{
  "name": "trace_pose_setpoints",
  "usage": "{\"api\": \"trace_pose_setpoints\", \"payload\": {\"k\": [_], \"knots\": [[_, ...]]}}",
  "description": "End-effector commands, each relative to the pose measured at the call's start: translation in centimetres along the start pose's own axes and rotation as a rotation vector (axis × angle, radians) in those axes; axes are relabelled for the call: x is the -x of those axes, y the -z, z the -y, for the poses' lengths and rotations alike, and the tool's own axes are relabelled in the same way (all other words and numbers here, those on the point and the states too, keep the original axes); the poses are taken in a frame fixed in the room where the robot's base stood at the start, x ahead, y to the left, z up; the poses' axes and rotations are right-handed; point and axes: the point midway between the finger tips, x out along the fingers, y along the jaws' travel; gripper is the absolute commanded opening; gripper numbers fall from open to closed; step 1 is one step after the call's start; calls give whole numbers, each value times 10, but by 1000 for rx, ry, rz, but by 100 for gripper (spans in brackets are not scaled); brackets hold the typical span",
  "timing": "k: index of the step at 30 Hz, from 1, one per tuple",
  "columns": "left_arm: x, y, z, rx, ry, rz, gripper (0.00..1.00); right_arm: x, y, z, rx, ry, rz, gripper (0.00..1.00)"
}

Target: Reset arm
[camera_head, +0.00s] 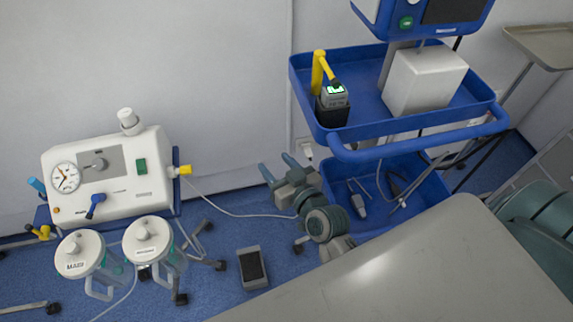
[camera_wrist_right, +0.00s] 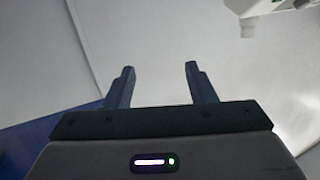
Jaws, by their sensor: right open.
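My right gripper (camera_head: 275,163) is near the middle of the head view, between the wall and the blue cart. Its two fingers point up toward the wall and stand apart with nothing between them. In the right wrist view the same gripper (camera_wrist_right: 160,68) shows open and empty against a pale wall. My right arm comes up from behind the grey table surface, which hides its lower part. My left gripper does not show in either view.
A blue cart (camera_head: 425,127) stands right of my right gripper, carrying a white box (camera_head: 424,80) and a yellow-handled device (camera_head: 319,72). A white suction unit (camera_head: 110,172) with jars stands left. A grey tabletop (camera_head: 400,275) fills the front. A foot pedal (camera_head: 252,268) lies on the blue floor.

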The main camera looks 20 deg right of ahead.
Motion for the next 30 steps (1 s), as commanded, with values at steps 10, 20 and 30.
{"api": "trace_pose_setpoints", "payload": {"k": [10, 20, 30], "knots": [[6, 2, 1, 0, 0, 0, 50, 11, 14, -7, 25, -50, -4, 50], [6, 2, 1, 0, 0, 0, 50, 10, 14, -7, 24, -49, -3, 50], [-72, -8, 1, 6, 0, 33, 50, -8, -86, -12, 16, -43, 172, 50]]}}
